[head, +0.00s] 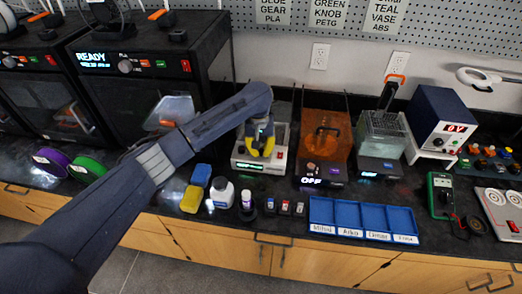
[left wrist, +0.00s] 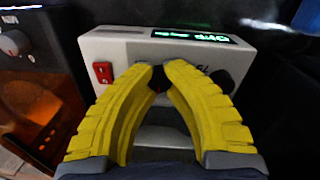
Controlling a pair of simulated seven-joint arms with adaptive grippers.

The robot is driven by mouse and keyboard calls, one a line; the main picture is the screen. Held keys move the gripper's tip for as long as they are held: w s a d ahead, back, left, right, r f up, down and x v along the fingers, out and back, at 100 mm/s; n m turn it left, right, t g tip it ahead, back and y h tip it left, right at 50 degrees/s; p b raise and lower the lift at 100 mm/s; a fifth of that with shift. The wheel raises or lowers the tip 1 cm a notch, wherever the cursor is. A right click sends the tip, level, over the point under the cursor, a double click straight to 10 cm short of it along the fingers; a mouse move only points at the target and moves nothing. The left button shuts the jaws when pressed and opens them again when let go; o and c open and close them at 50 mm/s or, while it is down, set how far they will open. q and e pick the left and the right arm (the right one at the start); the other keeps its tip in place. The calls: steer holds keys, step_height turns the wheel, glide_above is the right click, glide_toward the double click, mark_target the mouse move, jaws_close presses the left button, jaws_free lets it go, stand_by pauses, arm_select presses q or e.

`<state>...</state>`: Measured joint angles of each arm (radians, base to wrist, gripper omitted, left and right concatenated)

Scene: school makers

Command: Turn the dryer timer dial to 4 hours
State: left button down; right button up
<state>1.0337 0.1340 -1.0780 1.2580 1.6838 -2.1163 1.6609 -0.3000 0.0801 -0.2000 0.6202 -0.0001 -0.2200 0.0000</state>
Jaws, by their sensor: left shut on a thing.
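A white device (head: 277,166), which seems to be the dryer, stands on the dark bench in the head view. It has a red switch (left wrist: 103,72) and a lit green display (left wrist: 190,37), whose text appears upside down and is hard to read in the left wrist view. My left gripper (head: 259,150) reaches it from the left. Its yellow fingertips (left wrist: 160,72) are shut on a small dark dial (left wrist: 159,80) on the device's face. The fingers hide most of the dial, so its setting cannot be read. My right gripper is in neither view.
An orange box (head: 325,142) with an OFF display stands close on the right. 3D printers (head: 150,62) stand at left. In front are blue and yellow blocks, bottles and a blue labelled tray (head: 350,216). A power supply (head: 441,118) and multimeter (head: 440,192) are farther right.

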arm_select(q)
steer(key=m, duration=0.3)
steer(key=shift+w+a, duration=0.1)
steer(key=shift+w, duration=0.05)
steer(key=shift+m, duration=2.1)
steer(key=shift+r, duration=0.1)
steer(key=c, duration=1.2)
jaws_free()
step_height(320, 180, up, 12)
steer(key=shift+w+a+f, duration=0.1)
steer(key=shift+a, duration=0.05)
